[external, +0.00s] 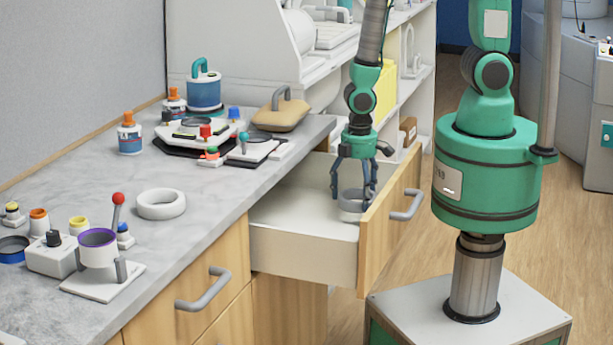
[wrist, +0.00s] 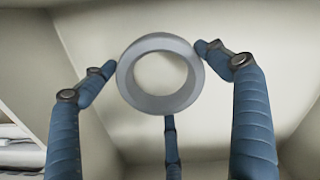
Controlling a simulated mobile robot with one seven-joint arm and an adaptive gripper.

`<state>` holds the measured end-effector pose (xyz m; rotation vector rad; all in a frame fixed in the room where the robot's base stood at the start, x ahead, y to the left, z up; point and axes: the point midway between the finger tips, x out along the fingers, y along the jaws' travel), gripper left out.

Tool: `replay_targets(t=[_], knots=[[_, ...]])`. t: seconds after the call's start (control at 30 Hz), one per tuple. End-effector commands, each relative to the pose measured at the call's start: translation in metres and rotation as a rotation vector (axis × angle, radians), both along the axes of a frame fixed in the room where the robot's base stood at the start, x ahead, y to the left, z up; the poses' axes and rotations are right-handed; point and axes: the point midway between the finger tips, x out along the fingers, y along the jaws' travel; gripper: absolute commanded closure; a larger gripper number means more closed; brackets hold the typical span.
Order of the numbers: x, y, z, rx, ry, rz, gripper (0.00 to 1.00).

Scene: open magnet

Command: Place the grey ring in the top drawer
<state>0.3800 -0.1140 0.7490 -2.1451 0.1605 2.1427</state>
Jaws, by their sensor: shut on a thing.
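The grey ring (external: 352,203) is between the blue fingers of my gripper (external: 353,192), inside the open top drawer (external: 303,250). In the wrist view the ring (wrist: 124,82) faces the camera, with fingers of my gripper (wrist: 160,75) closed on its left and right sides. A third finger shows below it. The pale drawer interior (wrist: 215,140) lies behind the ring. I cannot tell whether the ring touches the drawer floor.
The drawer's wooden front (external: 378,235) stands close to the right of my gripper. A white ring (external: 161,204) lies on the grey counter (external: 190,240). A stand with a red-knobbed lever (external: 117,200) and several small devices also sit there. A tan bag-like object (external: 281,114) is near the counter's back edge.

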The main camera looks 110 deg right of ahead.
Motion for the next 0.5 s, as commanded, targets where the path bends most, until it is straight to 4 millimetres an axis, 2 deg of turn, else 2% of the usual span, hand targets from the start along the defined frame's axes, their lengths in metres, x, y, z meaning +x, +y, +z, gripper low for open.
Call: replay_targets(t=[0.13, 0.4, 0.5], knots=[[0.0, 0.0, -0.007, 0.0, 0.001, 0.0, 0.45], [0.0, 0.0, -0.035, 0.0, 0.001, 0.0, 0.45], [0.0, 0.0, -0.038, 0.0, 0.0, 0.0, 0.45]])
